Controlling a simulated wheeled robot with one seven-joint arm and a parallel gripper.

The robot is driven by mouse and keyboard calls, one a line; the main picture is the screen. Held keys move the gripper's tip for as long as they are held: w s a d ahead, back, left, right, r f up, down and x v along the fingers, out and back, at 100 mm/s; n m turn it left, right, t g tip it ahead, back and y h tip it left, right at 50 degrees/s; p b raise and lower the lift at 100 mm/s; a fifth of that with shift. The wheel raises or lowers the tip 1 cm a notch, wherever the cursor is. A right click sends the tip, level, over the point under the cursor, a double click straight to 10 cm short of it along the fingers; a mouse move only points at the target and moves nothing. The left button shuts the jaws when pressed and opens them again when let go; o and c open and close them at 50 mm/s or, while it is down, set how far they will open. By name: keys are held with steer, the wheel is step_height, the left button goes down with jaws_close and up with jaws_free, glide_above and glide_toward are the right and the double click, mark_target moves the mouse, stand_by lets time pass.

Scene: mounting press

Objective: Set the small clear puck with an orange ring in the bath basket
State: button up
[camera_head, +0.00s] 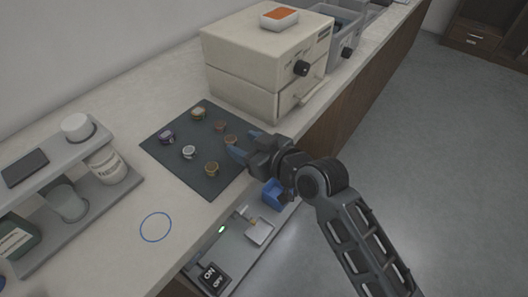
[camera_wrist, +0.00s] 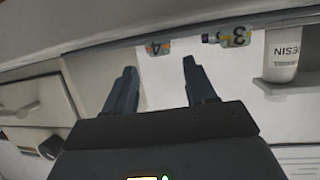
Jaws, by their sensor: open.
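Several small round pucks sit on a dark mat (camera_head: 190,178) in the head view. One puck (camera_head: 189,152) is pale. Others, such as a front puck (camera_head: 211,168) and a right-hand puck (camera_head: 230,140), look brownish. They are too small to tell which is clear with an orange ring. My gripper (camera_head: 240,146) is open and empty over the mat's right edge, close to the right-hand puck and partly covering that area. Its two fingers also show apart in the wrist view (camera_wrist: 159,65).
A cream boxy machine (camera_head: 240,55) with a knob and handle stands behind the mat, with a white orange-filled tray (camera_head: 279,17) on top. A grey shelf (camera_head: 95,205) with containers stands at left. Bench around a blue circle (camera_head: 155,227) is clear.

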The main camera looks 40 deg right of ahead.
steer(key=v, duration=0.7)
steer(key=shift+s+b, duration=0.2)
steer(key=shift+b, duration=0.1)
steer(key=s+a+r+m+t+h, duration=0.1)
steer(key=s+r+m+h, duration=0.1)
steer(key=s, duration=2.8)
steer(key=shift+s+r, duration=0.2)
steer(key=shift+r, duration=0.3)
steer(key=shift+o, duration=0.4)
steer(key=shift+s+r, duration=0.25)
steer(key=shift+r, duration=0.05)
